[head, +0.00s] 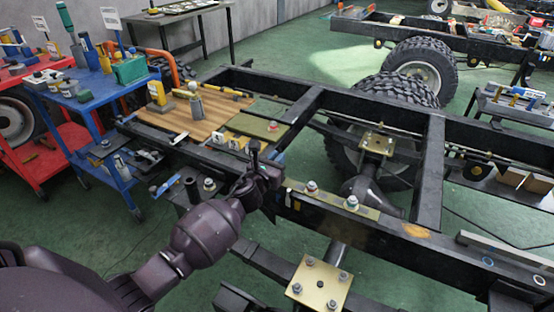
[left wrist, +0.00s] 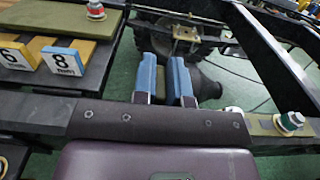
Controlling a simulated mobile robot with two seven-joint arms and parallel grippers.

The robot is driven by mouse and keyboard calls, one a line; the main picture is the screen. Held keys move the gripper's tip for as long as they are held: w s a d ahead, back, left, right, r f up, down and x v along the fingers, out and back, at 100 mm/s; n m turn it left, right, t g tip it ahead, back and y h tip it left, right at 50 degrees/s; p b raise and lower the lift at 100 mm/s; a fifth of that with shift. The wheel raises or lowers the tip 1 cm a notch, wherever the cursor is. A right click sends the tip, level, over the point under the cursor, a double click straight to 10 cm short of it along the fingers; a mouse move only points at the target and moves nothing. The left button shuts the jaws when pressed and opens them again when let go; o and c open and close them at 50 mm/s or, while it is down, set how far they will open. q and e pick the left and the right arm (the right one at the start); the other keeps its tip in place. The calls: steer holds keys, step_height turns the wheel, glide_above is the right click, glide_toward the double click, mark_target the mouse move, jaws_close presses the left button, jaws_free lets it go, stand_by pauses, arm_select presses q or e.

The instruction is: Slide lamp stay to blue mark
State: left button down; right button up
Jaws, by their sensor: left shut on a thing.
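My left gripper (head: 262,172) is at the near chassis rail (head: 400,238), left of the middle in the head view. In the left wrist view its two blue-padded fingers (left wrist: 168,78) stand close together, just beyond the rail. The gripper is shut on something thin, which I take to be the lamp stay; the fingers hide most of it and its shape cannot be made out. A small blue ring mark (head: 487,261) is on the near rail, well to the right of the gripper. My right gripper is not in view.
A brass plate with bolts (head: 330,196) lies on the rail just right of the gripper. Another bolted plate (head: 319,284) is lower down. A wooden board (head: 190,118) and numbered blocks (left wrist: 66,60) are to the left. A crossmember (head: 430,170) meets the rail farther right.

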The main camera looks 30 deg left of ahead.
arm_select(q)
steer(key=shift+a, duration=0.15)
steer(key=a, duration=0.3)
steer(key=shift+s+a, duration=0.1)
steer(key=c, duration=1.2)
jaws_free()
steer(key=shift+o, duration=0.2)
